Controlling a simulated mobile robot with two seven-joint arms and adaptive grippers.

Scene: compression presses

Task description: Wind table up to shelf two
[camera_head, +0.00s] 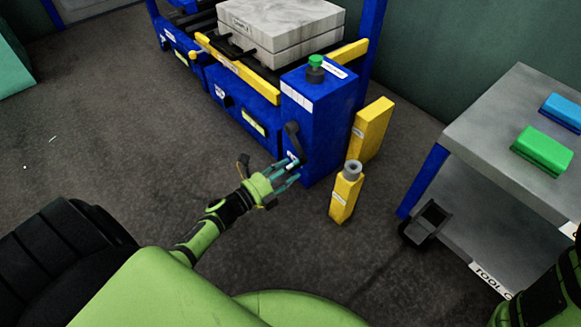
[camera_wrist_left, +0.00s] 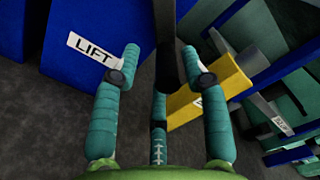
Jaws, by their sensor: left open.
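The crank handle (camera_head: 292,136) is dark and sits on the front face of a blue cabinet (camera_head: 318,125) at the end of the blue press. In the left wrist view the dark handle (camera_wrist_left: 166,55) hangs down between my open fingers. A white LIFT label (camera_wrist_left: 90,50) shows to the left of it. My left gripper (camera_head: 294,170) is open at the lower part of the crank; I cannot tell whether a finger touches it. It also shows in the left wrist view (camera_wrist_left: 160,75). My right gripper is out of view; only part of that arm shows at lower right.
Grey slabs (camera_head: 280,30) lie on the press, behind a yellow bar (camera_head: 240,68). A yellow post (camera_head: 346,196) with a grey top and a yellow block (camera_head: 371,128) stand right of the crank. A grey cart (camera_head: 480,125) holds green and blue items.

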